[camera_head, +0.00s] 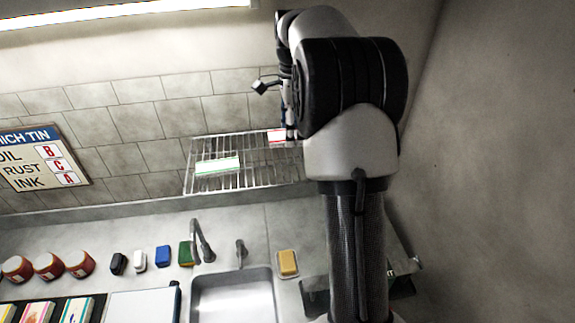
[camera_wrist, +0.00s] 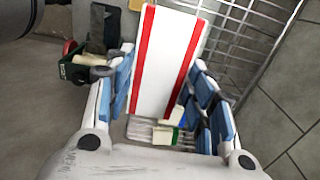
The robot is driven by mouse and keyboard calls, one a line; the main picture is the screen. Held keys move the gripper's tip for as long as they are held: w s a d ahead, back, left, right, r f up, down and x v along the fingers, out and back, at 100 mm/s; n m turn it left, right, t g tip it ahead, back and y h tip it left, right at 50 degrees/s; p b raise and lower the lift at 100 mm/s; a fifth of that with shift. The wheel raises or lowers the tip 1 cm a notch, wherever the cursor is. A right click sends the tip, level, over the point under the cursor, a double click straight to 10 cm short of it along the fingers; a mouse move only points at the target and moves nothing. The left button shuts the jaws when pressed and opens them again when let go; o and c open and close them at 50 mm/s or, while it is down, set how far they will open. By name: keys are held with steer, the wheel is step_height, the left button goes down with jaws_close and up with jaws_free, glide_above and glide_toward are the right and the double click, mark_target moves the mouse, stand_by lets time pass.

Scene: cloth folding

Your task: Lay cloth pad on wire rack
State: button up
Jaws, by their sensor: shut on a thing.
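A white cloth pad with red stripes (camera_wrist: 165,62) is between the two blue-padded fingers of my gripper (camera_wrist: 162,75) in the wrist view. My gripper is shut on it, and the pad extends beyond the fingertips. In the head view the red-striped pad (camera_head: 276,135) shows at the rack's far right part, beside my gripper (camera_head: 291,132), partly hidden by my arm. The wire rack (camera_head: 255,178) is mounted on the tiled wall; its wires also show in the wrist view (camera_wrist: 248,45). I cannot tell whether the held pad touches the rack.
A white pad with green stripes (camera_head: 217,165) lies on the rack's left part. Below are a sink (camera_head: 232,300), a faucet (camera_head: 202,240), a yellow sponge (camera_head: 287,263) and several small items and red tins (camera_head: 48,266) on the counter. A sign (camera_head: 40,160) hangs at left.

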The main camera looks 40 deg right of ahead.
mark_target(291, 174)
step_height(291, 174, down, 13)
steer(key=shift+a+r, duration=0.1)
steer(key=shift+r, duration=0.1)
stand_by(0.3)
steer(key=shift+f+b, duration=0.2)
steer(key=shift+b, duration=0.15)
steer(key=o, duration=1.1)
steer(key=shift+c, duration=0.2)
steer(key=shift+r, duration=0.1)
